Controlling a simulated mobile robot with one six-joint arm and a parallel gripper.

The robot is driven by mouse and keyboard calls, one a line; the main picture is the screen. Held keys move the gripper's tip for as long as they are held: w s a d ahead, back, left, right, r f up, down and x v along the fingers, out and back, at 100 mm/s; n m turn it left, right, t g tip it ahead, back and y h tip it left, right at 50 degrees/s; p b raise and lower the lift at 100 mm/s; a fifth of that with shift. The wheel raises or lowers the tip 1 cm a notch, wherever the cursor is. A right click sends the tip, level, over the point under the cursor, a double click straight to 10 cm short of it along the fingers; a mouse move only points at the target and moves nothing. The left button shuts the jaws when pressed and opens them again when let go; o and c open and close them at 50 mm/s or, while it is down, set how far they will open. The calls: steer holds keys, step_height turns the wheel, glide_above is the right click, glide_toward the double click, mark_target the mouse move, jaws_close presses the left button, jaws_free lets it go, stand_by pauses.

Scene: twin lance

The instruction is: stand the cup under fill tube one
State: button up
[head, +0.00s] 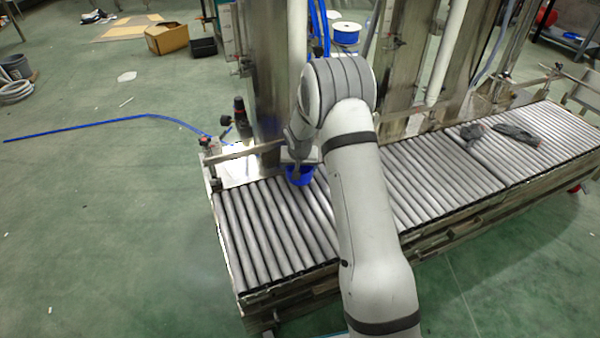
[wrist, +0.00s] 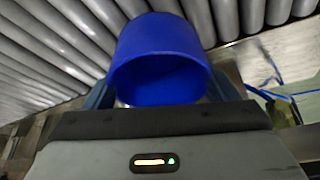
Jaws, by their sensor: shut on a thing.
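A blue cup (wrist: 158,45) fills the middle of the wrist view, with its open rim facing the camera. My gripper (wrist: 165,95) is shut on it, one finger on each side. In the head view the cup (head: 299,176) shows as a small blue patch at the roller conveyor's back edge, partly hidden by my gripper (head: 298,160) and arm. I cannot tell whether the cup touches the rollers. A white vertical tube (head: 297,30) comes down behind my wrist, and its lower end is hidden. Another white tube (head: 446,50) hangs further right. I cannot tell which is fill tube one.
The roller conveyor (head: 265,225) runs from left front to right back, with its left end bare. Dark gloves or cloths (head: 515,133) lie on its right part. A metal rail (head: 245,150) and steel columns (head: 262,70) stand along the back. A blue spool (head: 346,33) sits behind my arm.

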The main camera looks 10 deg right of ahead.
steer(key=shift+w+f+b, duration=0.1)
steer(key=shift+f+b, duration=0.8)
steer(key=shift+f, duration=0.8)
steer(key=shift+f, duration=0.15)
steer(key=o, duration=0.9)
steer(key=shift+o, duration=0.2)
